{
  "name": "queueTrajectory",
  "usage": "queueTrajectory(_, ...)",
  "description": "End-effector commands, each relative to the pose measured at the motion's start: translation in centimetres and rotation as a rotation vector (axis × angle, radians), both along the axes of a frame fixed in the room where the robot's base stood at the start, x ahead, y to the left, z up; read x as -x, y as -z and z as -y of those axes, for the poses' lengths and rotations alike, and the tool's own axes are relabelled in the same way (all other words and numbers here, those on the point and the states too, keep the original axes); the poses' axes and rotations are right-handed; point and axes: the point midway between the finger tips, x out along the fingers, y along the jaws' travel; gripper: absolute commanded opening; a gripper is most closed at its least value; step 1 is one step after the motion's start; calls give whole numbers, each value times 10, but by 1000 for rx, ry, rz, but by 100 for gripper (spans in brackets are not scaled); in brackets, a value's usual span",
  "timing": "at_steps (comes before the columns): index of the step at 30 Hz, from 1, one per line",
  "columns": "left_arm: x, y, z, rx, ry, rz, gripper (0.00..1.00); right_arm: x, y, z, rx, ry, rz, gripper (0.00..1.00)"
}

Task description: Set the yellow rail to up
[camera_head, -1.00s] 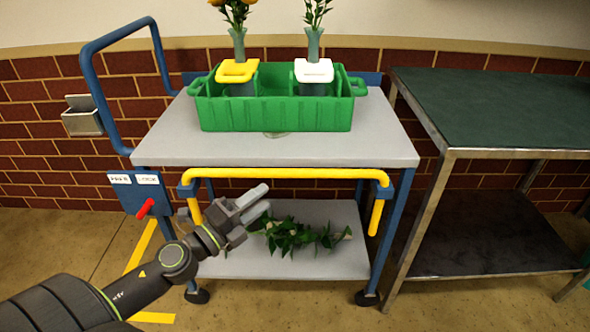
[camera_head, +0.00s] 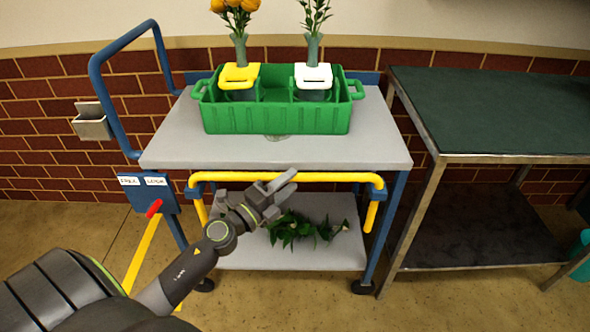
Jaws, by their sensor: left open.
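The yellow rail (camera_head: 330,177) runs along the front of the grey cart's top shelf (camera_head: 350,152), just below its edge. Its bent ends hang down from blue brackets at both sides. My left gripper (camera_head: 284,186) is open and empty, in front of the rail left of its middle, and overlaps it in the picture. I cannot tell whether the fingers touch the rail. My right gripper is not in view.
A green crate (camera_head: 275,121) with flower vases stands on the cart. Greenery (camera_head: 300,230) lies on the lower shelf. A red lever (camera_head: 154,208) sits on a blue panel at left. A green-topped table (camera_head: 500,110) stands close at right.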

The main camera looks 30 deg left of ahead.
Motion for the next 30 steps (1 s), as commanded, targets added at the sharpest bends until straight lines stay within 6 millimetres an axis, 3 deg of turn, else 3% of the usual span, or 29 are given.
queueTrajectory(6,-22,-4,5,1,-1,1,41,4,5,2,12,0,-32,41)
queueTrajectory(17,-27,-3,7,-1,0,-1,41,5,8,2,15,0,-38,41)
queueTrajectory(27,-27,-3,6,-1,0,-1,0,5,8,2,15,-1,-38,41)
queueTrajectory(30,-27,-3,6,-1,0,-1,0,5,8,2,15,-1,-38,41)
